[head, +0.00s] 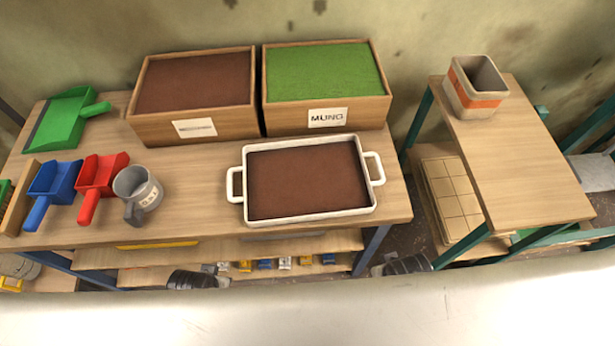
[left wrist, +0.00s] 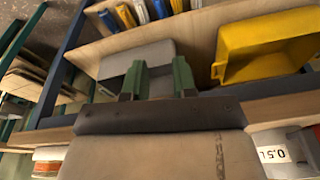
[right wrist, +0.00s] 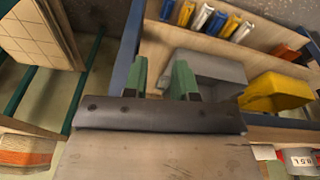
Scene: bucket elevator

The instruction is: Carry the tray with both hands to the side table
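The white tray (head: 309,215) sits on the wooden bench, holding a flat brown fill. Its left handle (head: 232,185) and right handle (head: 376,168) are free, with nothing holding them. The side table (head: 525,165) stands to the right, across a gap from the bench. My left gripper (left wrist: 160,64) shows two green fingers apart with nothing clearly between them. My right gripper (right wrist: 161,64) also has its green fingers apart and looks empty. Both wrist views face the bench's lower shelf, and the tray does not show in them. In the head view neither gripper's fingers can be made out.
An orange-banded pot (head: 475,87) stands at the back of the side table; its front is clear. Behind the tray are a brown-filled box (head: 190,128) and a green-filled box (head: 325,115). A grey mug (head: 138,192) and several scoops lie left of the tray.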

